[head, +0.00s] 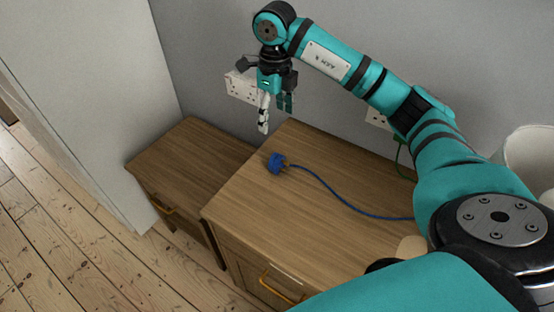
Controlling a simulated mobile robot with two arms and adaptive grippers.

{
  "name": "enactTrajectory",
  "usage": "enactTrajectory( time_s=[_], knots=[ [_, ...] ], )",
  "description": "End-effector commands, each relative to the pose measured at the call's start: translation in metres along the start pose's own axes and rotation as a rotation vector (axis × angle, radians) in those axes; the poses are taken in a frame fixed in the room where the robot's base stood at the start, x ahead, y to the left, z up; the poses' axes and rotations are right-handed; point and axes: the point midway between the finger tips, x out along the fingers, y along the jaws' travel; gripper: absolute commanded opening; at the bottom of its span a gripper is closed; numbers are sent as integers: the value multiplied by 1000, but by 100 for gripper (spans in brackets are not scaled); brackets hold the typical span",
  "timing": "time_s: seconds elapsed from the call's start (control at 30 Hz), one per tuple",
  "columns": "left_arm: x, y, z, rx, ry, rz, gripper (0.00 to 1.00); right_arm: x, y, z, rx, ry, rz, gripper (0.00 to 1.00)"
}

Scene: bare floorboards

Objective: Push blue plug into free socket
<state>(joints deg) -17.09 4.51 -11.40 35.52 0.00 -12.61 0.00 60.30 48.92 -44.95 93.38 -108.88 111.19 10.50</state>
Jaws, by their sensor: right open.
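A blue plug (277,163) lies on the wooden cabinet top (260,205), near its back left edge, with its blue cable (340,199) running right until my arm hides it. A white double socket (240,88) is on the grey wall at the left, partly behind my right gripper. A second white socket (377,118) shows at the right, mostly hidden by my arm. My right gripper (275,118) is open and empty, pointing down, above and behind the plug and apart from it. My left gripper is not in view.
A lower wooden cabinet (185,160) stands to the left. A green cable (401,160) hangs by the right socket. A white round container (530,155) stands at the right. The cabinet top around the plug is clear. Floorboards (60,240) lie at the left.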

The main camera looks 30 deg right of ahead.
Motion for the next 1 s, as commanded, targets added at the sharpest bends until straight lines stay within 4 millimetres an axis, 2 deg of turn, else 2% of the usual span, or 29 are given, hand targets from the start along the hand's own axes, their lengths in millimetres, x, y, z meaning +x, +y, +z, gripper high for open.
enactTrajectory(
  time_s=[0.07, 0.5, 0.83, 1.0],
  knots=[
    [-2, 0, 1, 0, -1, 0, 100, 9, -3, -3, 5, 14, -9, 75],
    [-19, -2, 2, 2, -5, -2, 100, 100, -2, -4, 2, 13, -4, 75],
    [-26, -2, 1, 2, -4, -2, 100, 127, -2, -4, 2, 11, -3, 75],
    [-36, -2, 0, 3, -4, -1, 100, 154, -4, -4, 2, 11, -3, 75]
  ],
)
